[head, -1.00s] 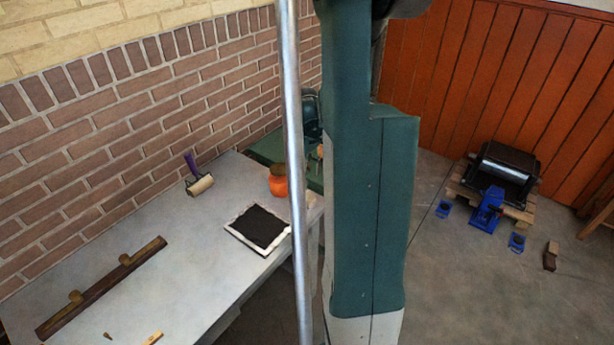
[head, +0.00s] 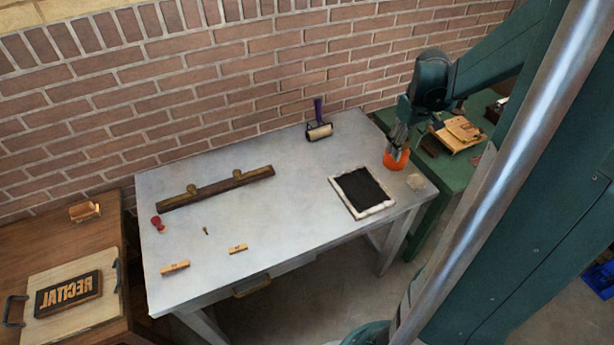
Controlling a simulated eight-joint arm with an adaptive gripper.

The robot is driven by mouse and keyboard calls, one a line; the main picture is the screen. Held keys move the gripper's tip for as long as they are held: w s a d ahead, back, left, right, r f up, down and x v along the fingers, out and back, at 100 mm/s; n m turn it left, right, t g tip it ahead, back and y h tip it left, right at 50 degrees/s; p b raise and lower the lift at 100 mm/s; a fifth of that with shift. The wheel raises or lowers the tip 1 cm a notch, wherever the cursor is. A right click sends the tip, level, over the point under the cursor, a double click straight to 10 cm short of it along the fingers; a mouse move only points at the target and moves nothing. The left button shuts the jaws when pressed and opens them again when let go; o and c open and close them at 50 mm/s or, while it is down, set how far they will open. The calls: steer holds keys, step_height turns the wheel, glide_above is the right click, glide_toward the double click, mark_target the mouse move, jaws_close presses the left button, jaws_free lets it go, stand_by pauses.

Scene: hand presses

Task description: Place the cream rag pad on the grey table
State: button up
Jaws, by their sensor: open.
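The cream rag pad (head: 416,182) appears as a small pale lump lying on the grey table (head: 270,215), near its right corner. My gripper (head: 397,142) points down at the right end of the table, just behind the pad in the picture and apart from it. Its fingers overlap the top of an orange jar (head: 396,160); I cannot tell whether they touch it. The gripper is open, and I see nothing held in it.
A white-framed black slab (head: 362,192) lies left of the pad. A roller (head: 319,131) stands near the wall. A dark wooden bar (head: 215,188) and small blocks lie further left. A green table (head: 455,175) adjoins on the right. The table's middle is clear.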

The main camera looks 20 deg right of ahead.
steer(key=s+a+r+t, duration=0.2)
steer(key=s+a+r, duration=0.1)
steer(key=a, duration=1)
steer(key=s+a+r+t, duration=0.2)
steer(key=a+r, duration=0.3)
steer(key=a, duration=0.8)
steer(key=s+a+r+t, duration=0.2)
steer(key=s+a+r, duration=0.2)
steer(key=a, duration=0.9)
steer(key=shift+a+r+y, duration=0.2)
steer(key=shift+r+y, duration=0.2)
steer(key=shift+r, duration=0.05)
steer(key=shift+o, duration=0.7)
